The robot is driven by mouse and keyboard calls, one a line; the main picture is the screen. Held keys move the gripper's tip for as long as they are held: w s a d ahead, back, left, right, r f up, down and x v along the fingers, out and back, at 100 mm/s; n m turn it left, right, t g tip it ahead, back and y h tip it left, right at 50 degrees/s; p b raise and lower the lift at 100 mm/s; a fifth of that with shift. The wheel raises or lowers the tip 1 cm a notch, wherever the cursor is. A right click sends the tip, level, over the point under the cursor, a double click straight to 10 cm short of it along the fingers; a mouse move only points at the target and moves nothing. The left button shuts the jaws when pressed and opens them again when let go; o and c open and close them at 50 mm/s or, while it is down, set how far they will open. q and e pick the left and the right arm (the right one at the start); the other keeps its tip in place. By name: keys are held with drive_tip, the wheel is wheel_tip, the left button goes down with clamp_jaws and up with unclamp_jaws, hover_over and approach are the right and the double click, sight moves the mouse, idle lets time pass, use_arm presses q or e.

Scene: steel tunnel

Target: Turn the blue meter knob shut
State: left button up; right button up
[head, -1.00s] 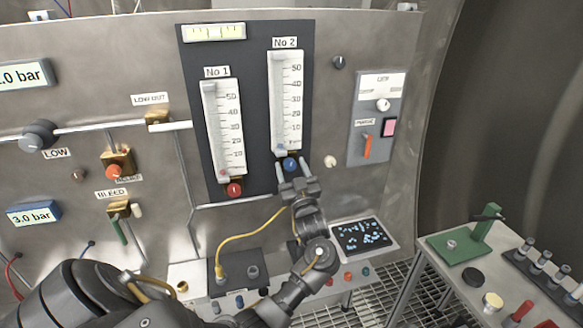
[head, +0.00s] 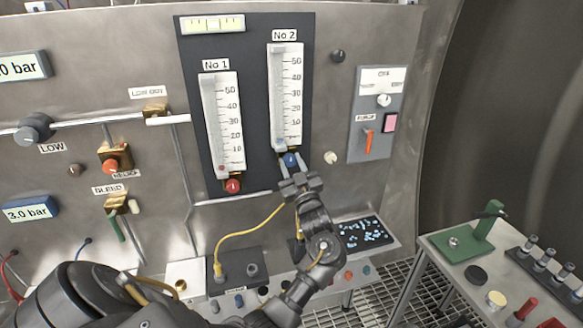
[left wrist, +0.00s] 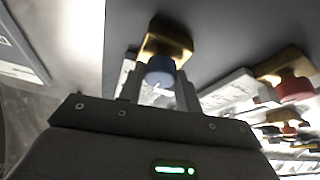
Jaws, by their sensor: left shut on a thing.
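The blue meter knob (head: 290,159) sits at the foot of the No 2 meter (head: 286,97) on the dark panel. In the left wrist view the blue knob (left wrist: 160,70) shows below a brass block (left wrist: 167,40), between my fingers. My left gripper (head: 291,166) has come up to the knob from below and is shut on it, a finger on each side. It also shows in the left wrist view (left wrist: 160,92). A pale mark shows on the knob's face. My right gripper is not in view.
The red knob (head: 233,186) of the No 1 meter (head: 223,122) is to the left. A cream knob (head: 330,157) is close on the right. A yellow cable (head: 245,234) runs below. A bench (head: 470,275) with a green stand is at the right.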

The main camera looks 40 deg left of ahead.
use_arm(q)
drive_tip(key=o, duration=1)
drive_tip(key=shift+s+d+f, duration=0.1)
drive_tip(key=shift+d+f, duration=0.1)
drive_tip(key=shift+d, duration=0.05)
drive_tip(key=b+v, duration=0.3)
drive_tip(key=v, duration=0.4)
drive_tip(key=shift+r, duration=0.1)
